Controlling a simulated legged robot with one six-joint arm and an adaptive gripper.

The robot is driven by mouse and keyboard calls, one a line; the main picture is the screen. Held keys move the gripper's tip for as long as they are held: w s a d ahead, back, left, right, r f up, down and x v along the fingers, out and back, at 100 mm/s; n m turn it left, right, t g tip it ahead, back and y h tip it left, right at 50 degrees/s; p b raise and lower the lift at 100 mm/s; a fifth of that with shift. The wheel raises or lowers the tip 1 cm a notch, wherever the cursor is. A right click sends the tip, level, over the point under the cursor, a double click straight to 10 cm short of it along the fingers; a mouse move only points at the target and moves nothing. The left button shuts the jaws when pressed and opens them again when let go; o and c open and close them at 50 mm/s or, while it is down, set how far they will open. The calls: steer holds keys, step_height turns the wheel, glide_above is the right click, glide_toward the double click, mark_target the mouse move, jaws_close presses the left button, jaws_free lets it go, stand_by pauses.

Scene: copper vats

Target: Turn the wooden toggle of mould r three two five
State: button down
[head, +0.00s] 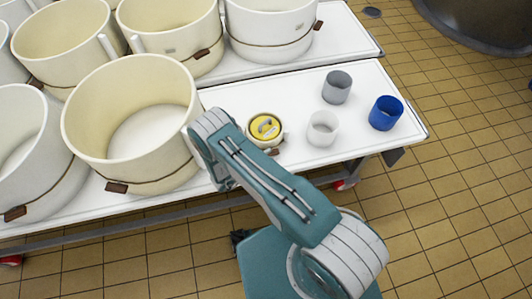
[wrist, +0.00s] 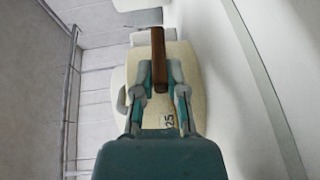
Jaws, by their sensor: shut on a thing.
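In the wrist view a brown wooden toggle (wrist: 158,48) stands out against a cream mould (wrist: 188,76). A small label (wrist: 168,122) on the mould shows "25"; the rest of it is hidden. My gripper (wrist: 161,88) is shut on the toggle, one teal finger on each side. In the head view my arm hides the gripper. I cannot tell from the head view whether this is the held mould.
Large cream vats (head: 130,110) with brown tags crowd the left of the white table (head: 240,93). A white cup (head: 323,128), a grey cup (head: 337,87) and a blue cup (head: 386,113) stand to the right. Tiled floor (head: 470,200) lies clear at the right.

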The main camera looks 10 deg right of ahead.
steer(key=shift+f, duration=0.15)
steer(key=c, duration=0.7)
jaws_free()
steer(key=shift+a, duration=0.1)
steer(key=shift+w, duration=0.1)
steer(key=v, duration=1.2)
